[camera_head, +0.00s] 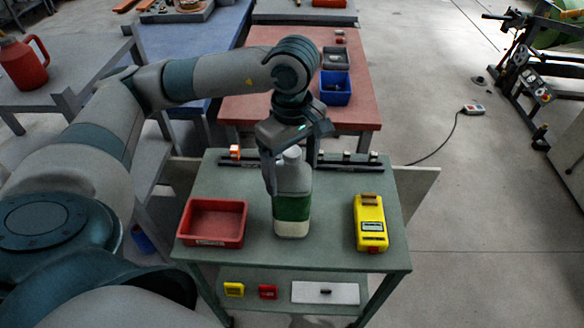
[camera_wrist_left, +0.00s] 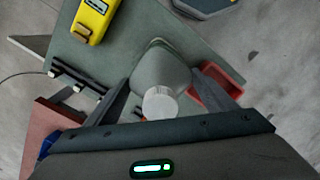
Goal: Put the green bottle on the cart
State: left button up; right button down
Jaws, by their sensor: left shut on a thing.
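The green bottle (camera_head: 292,208), pale grey with a green band and a white cap, is upright over the middle of the green-topped cart (camera_head: 330,258). I cannot tell whether its base rests on the top or is just above it. My left gripper (camera_head: 291,170) comes down from above and is shut on the bottle's sides. In the left wrist view, the bottle (camera_wrist_left: 160,70) sits between the two fingers, its white cap (camera_wrist_left: 160,102) facing the camera. My right gripper is not in view.
On the cart, a red tray (camera_head: 213,243) is left of the bottle and a yellow device (camera_head: 370,225) right. A dark rack (camera_head: 345,165) lies along the back edge. A red table with a blue bin (camera_head: 336,88) stands behind. Bare green top separates bottle and device.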

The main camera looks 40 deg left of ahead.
pick_arm(q)
jog(key=shift+f, duration=0.4)
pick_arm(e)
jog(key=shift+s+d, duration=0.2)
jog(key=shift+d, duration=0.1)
pick_arm(q)
jog(key=shift+f, duration=0.1)
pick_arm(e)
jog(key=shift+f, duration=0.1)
pick_arm(q)
jog(key=o, duration=2.1)
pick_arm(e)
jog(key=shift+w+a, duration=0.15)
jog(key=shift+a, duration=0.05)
